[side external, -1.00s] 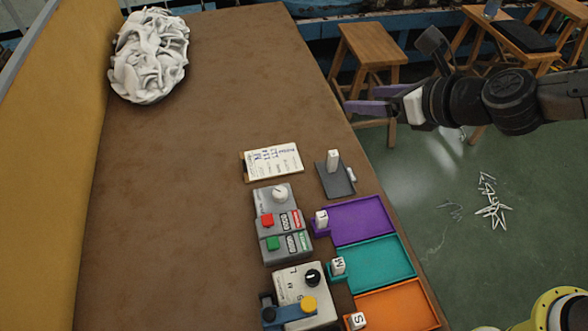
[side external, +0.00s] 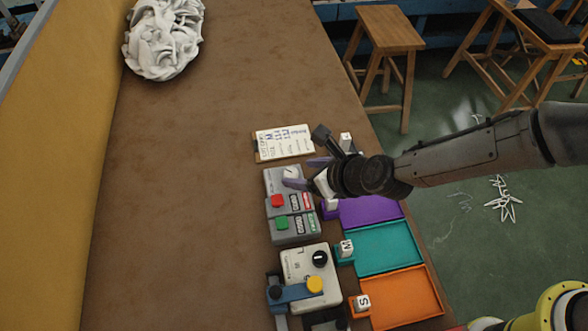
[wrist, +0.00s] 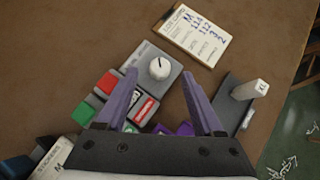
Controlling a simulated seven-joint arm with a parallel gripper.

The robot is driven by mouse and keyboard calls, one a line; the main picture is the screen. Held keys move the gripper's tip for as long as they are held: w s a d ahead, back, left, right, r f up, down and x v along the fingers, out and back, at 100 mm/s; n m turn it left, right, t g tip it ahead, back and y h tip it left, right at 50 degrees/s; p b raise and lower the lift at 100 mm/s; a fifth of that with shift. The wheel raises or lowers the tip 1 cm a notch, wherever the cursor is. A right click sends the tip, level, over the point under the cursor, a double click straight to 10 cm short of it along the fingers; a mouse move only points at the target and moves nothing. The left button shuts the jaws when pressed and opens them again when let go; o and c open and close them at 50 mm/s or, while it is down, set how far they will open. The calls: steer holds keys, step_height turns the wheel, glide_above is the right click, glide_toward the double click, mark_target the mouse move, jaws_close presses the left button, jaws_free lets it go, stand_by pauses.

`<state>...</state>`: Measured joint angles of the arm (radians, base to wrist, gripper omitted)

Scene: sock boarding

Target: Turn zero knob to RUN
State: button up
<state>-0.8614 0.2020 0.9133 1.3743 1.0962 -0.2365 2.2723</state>
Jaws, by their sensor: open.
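The zero knob, seemingly the round white knob (side external: 290,172) on the grey box with red and green buttons, shows from above in the wrist view (wrist: 159,68). A short dark mark on its top points toward the picture's upper edge; its labels are too small to read. My gripper (side external: 306,172) is open, its two purple fingers beside the knob in the side view. In the wrist view the knob lies between the fingertips (wrist: 160,74), with a gap on both sides. I cannot tell whether the fingertips are down at the knob's height.
A written card (side external: 284,144) lies behind the box. A white block on a grey stand (wrist: 250,90) is close to the right finger. Purple (side external: 370,211), teal (side external: 384,249) and orange (side external: 398,297) trays line the table's right edge. A second box (side external: 308,268) has a black knob.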

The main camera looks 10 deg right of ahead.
mark_target(291, 172)
steer(key=shift+x, duration=2.05)
jaws_close()
